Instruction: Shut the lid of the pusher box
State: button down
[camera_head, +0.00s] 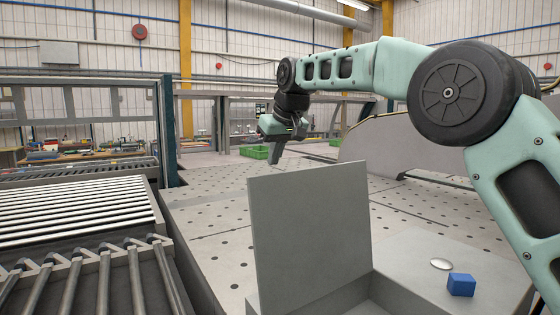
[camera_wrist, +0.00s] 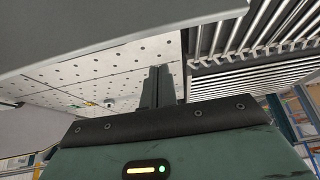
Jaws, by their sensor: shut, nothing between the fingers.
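The pusher box is a grey box (camera_head: 398,298) at the bottom of the head view. Its flat grey lid (camera_head: 310,230) stands open, nearly upright, and hides part of the table behind it. My gripper (camera_head: 274,157) is above the lid's top edge in the picture, on the lid's far side, pointing down. I see no contact with the lid. In the wrist view my gripper (camera_wrist: 158,70) has its two dark fingers together and empty. A grey panel, apparently the lid (camera_wrist: 120,30), crosses the top of that view close to the fingertips.
A blue cube (camera_head: 461,284) and a pale round disc (camera_head: 441,264) lie on the surface right of the box. A roller conveyor (camera_head: 75,212) runs along the left. The perforated table (camera_head: 210,215) behind the lid is largely clear. A green crate (camera_head: 254,152) stands farther back.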

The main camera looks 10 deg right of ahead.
jog(key=shift+s+d+f+p, duration=0.25)
jog(key=shift+s+f+p, duration=0.25)
jog(key=shift+s, duration=0.1)
jog(key=shift+s+d+f+p, duration=0.2)
jog(key=shift+s+f+p, duration=0.2)
jog(key=shift+s+f, duration=0.15)
